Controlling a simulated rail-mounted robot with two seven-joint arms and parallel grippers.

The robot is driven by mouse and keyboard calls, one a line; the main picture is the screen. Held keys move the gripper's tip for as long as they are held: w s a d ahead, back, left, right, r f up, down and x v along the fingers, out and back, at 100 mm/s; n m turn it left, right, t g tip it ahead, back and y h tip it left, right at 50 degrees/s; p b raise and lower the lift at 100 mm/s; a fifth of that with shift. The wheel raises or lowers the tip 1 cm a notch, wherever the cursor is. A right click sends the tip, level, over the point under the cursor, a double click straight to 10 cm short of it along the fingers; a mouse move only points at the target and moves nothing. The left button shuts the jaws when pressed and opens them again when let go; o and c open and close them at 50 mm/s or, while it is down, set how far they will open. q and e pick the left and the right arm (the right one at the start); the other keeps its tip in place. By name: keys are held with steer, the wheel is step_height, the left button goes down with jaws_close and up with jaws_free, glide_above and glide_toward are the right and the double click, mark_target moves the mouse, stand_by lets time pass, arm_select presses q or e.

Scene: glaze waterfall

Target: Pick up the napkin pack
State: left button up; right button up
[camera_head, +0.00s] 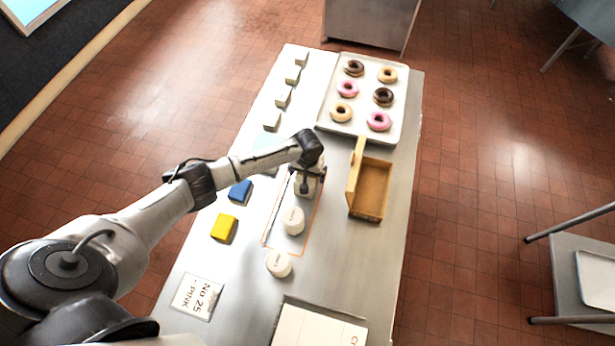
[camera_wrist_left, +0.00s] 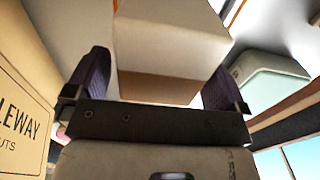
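A cream, box-shaped pack (camera_wrist_left: 170,45) with a tan lower face fills the top middle of the left wrist view. I take it for the napkin pack; no label shows. My left gripper (camera_wrist_left: 155,88) has its two dark fingers apart, one at each side of the pack. The pack looks slightly turned against the fingers, and I cannot tell whether they press on it. In the head view my left gripper (camera_head: 307,180) is low over the middle of the table, and its own parts hide the pack there. My right gripper is not in view.
An open cardboard box (camera_head: 372,190) stands close to the gripper's right. White round containers (camera_head: 293,221) and (camera_head: 279,264) stand nearer. Blue (camera_head: 240,191) and yellow (camera_head: 223,228) blocks lie left. A doughnut tray (camera_head: 330,120) lies behind. Small pale blocks (camera_head: 283,97) line the left edge.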

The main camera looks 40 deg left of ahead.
arm_select(q)
steer(key=c, duration=1)
steer(key=shift+o, duration=0.2)
steer(key=shift+r, duration=0.1)
